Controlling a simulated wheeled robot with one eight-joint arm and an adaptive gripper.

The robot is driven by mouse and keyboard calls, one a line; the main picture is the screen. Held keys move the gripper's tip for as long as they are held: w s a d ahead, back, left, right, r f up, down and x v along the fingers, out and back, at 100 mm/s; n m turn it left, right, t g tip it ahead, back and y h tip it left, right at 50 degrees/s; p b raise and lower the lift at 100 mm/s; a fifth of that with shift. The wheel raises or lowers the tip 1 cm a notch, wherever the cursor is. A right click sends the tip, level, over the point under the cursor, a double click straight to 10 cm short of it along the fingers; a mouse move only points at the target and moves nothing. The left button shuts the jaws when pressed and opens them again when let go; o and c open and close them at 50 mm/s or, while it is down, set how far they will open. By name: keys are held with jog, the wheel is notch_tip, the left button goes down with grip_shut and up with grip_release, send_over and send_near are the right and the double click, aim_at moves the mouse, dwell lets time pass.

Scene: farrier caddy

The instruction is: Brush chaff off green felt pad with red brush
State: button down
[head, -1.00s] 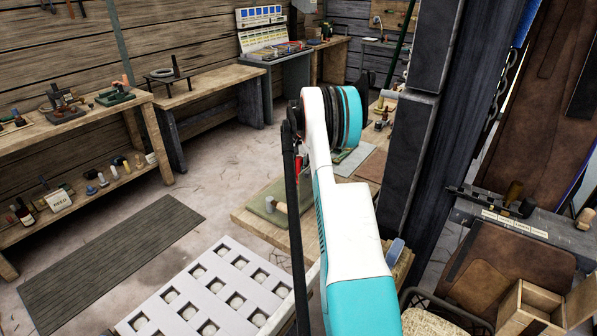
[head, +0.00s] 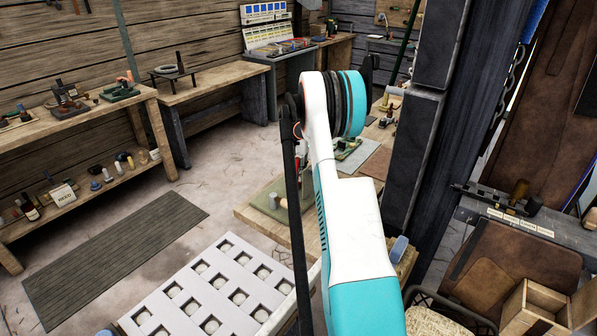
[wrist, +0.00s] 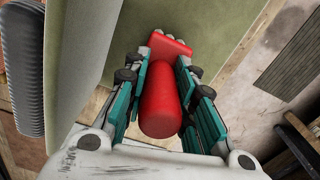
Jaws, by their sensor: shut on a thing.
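The red brush (wrist: 162,98) is between the fingers of my gripper (wrist: 174,62) in the wrist view, with its rounded red end toward the camera and a wider red part at the fingertips. My gripper is shut on it. A flat olive-green surface, seemingly the green felt pad (wrist: 225,38), lies beyond the fingertips. In the head view a green pad (head: 262,200) lies on a wooden bench, partly hidden by my arm. I cannot tell whether the brush touches the pad. I cannot make out any chaff. My gripper is hidden behind my arm in the head view.
A small wooden-handled tool (head: 279,204) lies on the green pad. A white tray with round wells (head: 215,285) stands in front. A dark post (head: 412,150) rises right of my arm. A ribbed dark mat (head: 115,262) covers clear floor at left.

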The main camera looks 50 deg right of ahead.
jog(key=shift+a, duration=0.15)
jog(key=shift+s+a+r, duration=0.1)
jog(key=shift+s+a, duration=0.05)
jog(key=shift+a, duration=1.65)
jog(key=shift+r, duration=0.8)
jog(key=shift+r+p, duration=1.45)
jog(key=shift+r, duration=1.1)
